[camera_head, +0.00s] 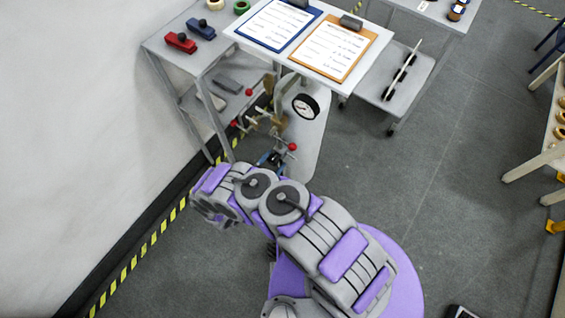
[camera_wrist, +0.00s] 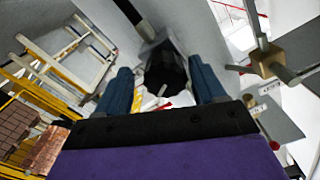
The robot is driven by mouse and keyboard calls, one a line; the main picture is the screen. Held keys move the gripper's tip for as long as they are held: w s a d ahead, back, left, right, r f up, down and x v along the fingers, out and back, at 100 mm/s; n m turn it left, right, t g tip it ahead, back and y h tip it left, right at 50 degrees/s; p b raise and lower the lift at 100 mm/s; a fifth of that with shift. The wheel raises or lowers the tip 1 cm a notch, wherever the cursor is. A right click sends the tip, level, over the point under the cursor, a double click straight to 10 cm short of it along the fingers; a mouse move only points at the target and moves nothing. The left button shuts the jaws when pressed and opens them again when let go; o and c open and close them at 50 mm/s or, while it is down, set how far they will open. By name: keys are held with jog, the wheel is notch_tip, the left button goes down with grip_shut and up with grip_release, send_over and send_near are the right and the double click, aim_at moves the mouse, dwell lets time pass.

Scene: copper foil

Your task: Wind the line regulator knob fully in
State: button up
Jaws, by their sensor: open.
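In the wrist view my gripper (camera_wrist: 160,68) is open, with one blue finger on each side. A dark, faceted, knob-like piece (camera_wrist: 167,66) shows between the fingers; it looks like the regulator knob, but I cannot tell for sure. I cannot tell whether the fingers touch it. In the head view a round pressure gauge (camera_head: 305,106) faces up on a pale grey cylinder (camera_head: 308,142). Brass fittings (camera_head: 264,121) and red-tipped handles sit left of it. Blue parts (camera_head: 270,158), apparently my fingers, show just below the fittings, mostly hidden by my arm.
A table with a blue clipboard (camera_head: 279,24) and an orange clipboard (camera_head: 334,49) stands above the fittings. A side bench (camera_head: 165,42) holds red and blue blocks. A white wall (camera_head: 75,120) is close on the left. The floor (camera_head: 450,180) to the right is mostly clear.

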jog(key=shift+w+a+f, duration=0.1)
jog(key=shift+a, duration=0.8)
jog(key=shift+c, duration=0.2)
jog(key=shift+d, duration=0.85)
jog(key=c, duration=0.6)
jog(key=shift+a, duration=0.4)
jog(key=c, duration=0.4)
